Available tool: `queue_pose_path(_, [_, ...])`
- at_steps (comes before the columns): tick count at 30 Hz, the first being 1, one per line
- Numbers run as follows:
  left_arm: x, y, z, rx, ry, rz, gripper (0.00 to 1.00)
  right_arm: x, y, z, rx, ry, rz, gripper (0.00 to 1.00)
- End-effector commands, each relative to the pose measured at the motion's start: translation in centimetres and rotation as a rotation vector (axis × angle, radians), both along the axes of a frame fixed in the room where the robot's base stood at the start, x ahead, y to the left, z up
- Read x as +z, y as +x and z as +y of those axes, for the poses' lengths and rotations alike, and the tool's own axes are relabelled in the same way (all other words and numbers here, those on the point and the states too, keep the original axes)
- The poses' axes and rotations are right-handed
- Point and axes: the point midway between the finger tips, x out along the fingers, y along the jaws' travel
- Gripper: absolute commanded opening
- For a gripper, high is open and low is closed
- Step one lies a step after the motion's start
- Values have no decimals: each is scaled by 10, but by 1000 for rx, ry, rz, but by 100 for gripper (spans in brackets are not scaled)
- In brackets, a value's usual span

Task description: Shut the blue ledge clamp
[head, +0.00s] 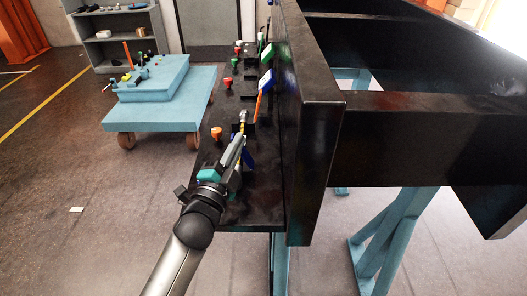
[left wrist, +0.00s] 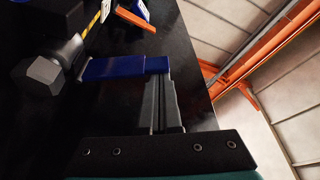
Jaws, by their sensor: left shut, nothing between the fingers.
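The blue ledge clamp (head: 248,156) shows in the head view as a small blue piece on the black ledge, partly hidden behind my left gripper. In the left wrist view a blue bar of the clamp (left wrist: 118,68) lies across the picture over the black surface. My left gripper (head: 240,140) is shut and empty, over the near part of the ledge. In the left wrist view its closed fingers (left wrist: 161,82) end at the right end of the blue bar; I cannot tell whether they touch it. My right gripper is out of view.
A hex fitting (left wrist: 45,75) sits left of the blue bar. Along the black ledge (head: 210,160) stand an orange-handled part (head: 258,104), an orange-red cap (head: 216,133) and other fittings. A tall black beam (head: 312,150) borders the ledge on the right. A blue cart (head: 160,112) stands behind left.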

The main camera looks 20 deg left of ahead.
Motion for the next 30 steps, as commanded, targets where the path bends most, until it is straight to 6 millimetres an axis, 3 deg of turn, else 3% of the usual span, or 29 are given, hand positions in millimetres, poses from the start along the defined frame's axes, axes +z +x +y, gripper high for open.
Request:
queue_pose_path(12, [-15,-7,25,1,-309,-87,0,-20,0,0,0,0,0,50])
queue_pose_path(30, [-21,-10,34,0,-301,-86,0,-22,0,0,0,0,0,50])
